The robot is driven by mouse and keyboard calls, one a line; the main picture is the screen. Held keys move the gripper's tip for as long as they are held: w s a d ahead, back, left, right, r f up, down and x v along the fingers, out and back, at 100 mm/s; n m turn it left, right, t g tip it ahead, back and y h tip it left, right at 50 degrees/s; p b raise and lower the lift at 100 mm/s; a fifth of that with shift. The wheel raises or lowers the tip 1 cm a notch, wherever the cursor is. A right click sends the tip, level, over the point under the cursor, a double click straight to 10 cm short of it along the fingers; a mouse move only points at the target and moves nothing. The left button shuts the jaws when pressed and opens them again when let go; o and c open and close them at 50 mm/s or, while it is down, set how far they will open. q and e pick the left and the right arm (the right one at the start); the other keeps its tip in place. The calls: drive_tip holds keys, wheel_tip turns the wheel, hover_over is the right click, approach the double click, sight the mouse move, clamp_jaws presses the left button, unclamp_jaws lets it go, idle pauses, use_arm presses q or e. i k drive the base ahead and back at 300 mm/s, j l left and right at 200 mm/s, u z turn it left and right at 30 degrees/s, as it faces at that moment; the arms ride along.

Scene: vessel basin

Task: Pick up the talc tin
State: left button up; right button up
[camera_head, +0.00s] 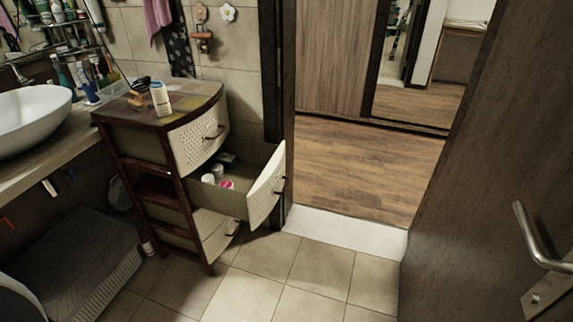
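I cannot tell for certain which item is the talc tin. A pale upright container (161,98) stands on top of the drawer cabinet (127,103), near its front edge. Small white containers (208,179) and one with a pink top (227,185) are in the open middle drawer (239,203); they are too small to identify. Neither of my grippers is in view.
A lower drawer (217,238) is also partly open. A counter with a white basin (32,118) and several bottles is at left. A brown door (490,150) stands open at right. Tiled floor (300,270) before the cabinet is clear.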

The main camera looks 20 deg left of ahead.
sight(160, 99)
drive_tip(key=u, duration=1.35)
drive_tip(key=i+z, duration=0.1)
drive_tip(key=z, duration=0.7)
drive_tip(key=i+j+z, duration=0.15)
drive_tip(key=j+z, duration=0.25)
drive_tip(key=i+j+z, duration=0.1)
drive_tip(key=j+z, duration=0.3)
drive_tip(key=i+j+z, duration=0.1)
drive_tip(key=j, duration=0.4)
drive_tip(key=j+z, duration=0.15)
drive_tip(key=j, duration=0.3)
drive_tip(key=i, duration=0.05)
